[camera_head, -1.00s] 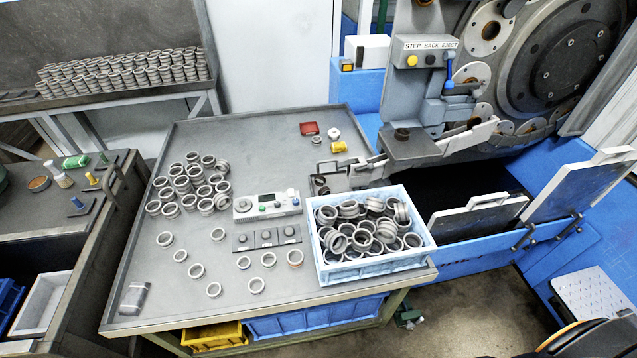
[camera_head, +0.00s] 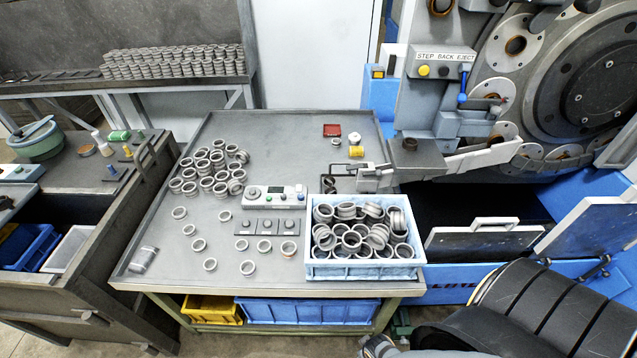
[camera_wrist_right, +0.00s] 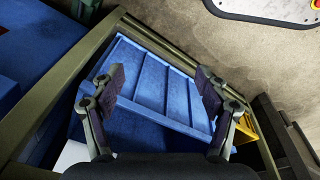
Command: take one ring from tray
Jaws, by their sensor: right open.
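The tray is a light-blue box (camera_head: 362,271) on the front right of the grey table. It holds several grey metal rings (camera_head: 352,240) in a loose heap. My right arm comes in at the lower right of the head view, in front of the table and below the tray. In the right wrist view my right gripper (camera_wrist_right: 158,95) is open, with nothing between its fingers. It faces a blue crate (camera_wrist_right: 160,90) under the table; no rings or tray show there. My left gripper is in neither current view.
More rings (camera_head: 212,170) stand at the table's left, with several loose ones in front. A control box (camera_head: 274,197) sits mid-table. The grinder (camera_head: 575,80) is at the right. A yellow crate (camera_head: 213,309) is under the table. The table's raised edge borders the tray's front.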

